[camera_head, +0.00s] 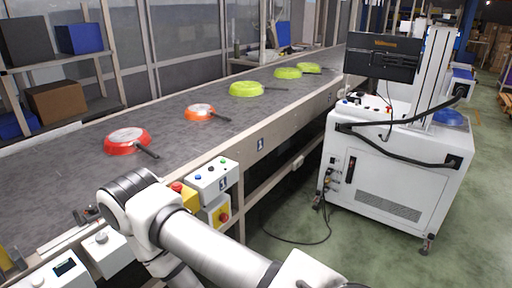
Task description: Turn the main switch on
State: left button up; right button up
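No control is clearly labelled as the main switch, and I cannot tell which one it is. A white control box (213,180) with blue and green buttons sits on the conveyor's near side. A red button (177,187) on a yellow box stands beside it, and another red button (223,216) is just below. A box with a round knob (102,238) and a box with a dark display (65,268) are at the lower left. One of my arms crosses the lower middle in front of the conveyor and hides part of these boxes. Neither gripper can be made out.
The conveyor (75,185) carries red (127,140), orange (199,112) and several green pans (246,89). A white machine cabinet (385,190) with a monitor (382,56) stands at right. A cable (300,242) lies on the floor between them. Shelves with boxes (55,101) are at left.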

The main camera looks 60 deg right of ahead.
aim_at(223, 218)
jog(key=z, duration=1.6)
